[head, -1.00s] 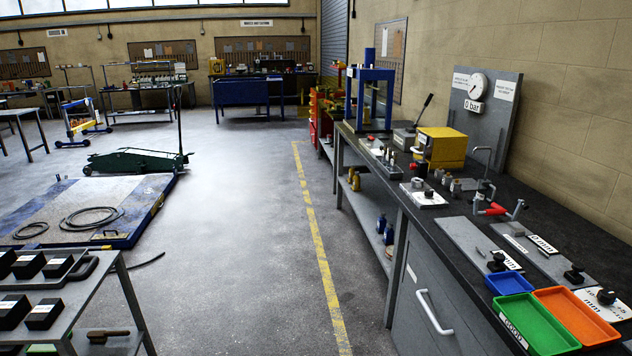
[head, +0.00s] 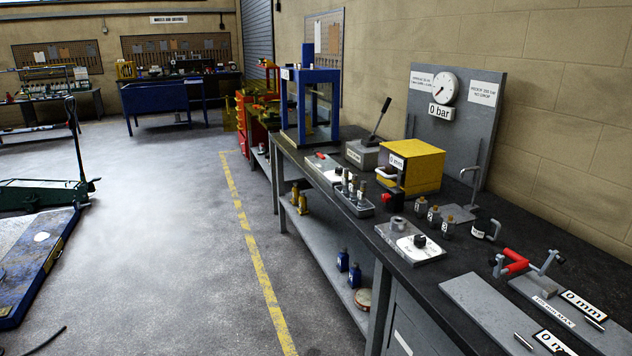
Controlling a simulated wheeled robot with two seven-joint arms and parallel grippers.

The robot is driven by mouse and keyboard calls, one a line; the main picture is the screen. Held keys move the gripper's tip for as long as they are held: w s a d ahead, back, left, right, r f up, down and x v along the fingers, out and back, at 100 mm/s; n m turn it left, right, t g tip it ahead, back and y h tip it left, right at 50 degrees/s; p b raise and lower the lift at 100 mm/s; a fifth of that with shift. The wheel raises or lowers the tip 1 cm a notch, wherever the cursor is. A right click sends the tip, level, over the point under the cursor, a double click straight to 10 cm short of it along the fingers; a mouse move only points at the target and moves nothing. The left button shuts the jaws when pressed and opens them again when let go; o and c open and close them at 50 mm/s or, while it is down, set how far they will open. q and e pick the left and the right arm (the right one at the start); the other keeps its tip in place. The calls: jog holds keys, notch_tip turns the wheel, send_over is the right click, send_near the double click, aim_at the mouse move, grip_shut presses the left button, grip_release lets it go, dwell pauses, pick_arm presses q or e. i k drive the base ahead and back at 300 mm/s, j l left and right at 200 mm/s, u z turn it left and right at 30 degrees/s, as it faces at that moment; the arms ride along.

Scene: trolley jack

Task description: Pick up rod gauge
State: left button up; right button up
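No label in the head view names the rod gauge, so I cannot tell for certain which item it is. Short metal pins (head: 523,341) show near these plates, beside white "0 mm" displays (head: 582,304). The lower display is cut off by the frame edge. Neither of my grippers is in view.
The workbench (head: 455,275) runs along the right wall, with a yellow box (head: 412,166), a blue press frame (head: 310,105) and a 0 bar dial (head: 443,88). A lower shelf holds blue bottles. The floor beside the yellow line (head: 245,230) is clear. A green trolley jack (head: 40,194) stands left.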

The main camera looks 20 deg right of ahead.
aim_at(396, 203)
jog(key=i, duration=3.35)
jog(key=i+z, duration=0.2)
jog(key=z, duration=0.25)
jog(key=i+j+z, duration=0.1)
jog(key=z, duration=0.4)
jog(key=i+j+z, duration=0.15)
jog(key=z, duration=0.3)
jog(key=i+j, duration=0.05)
jog(key=i, duration=0.05)
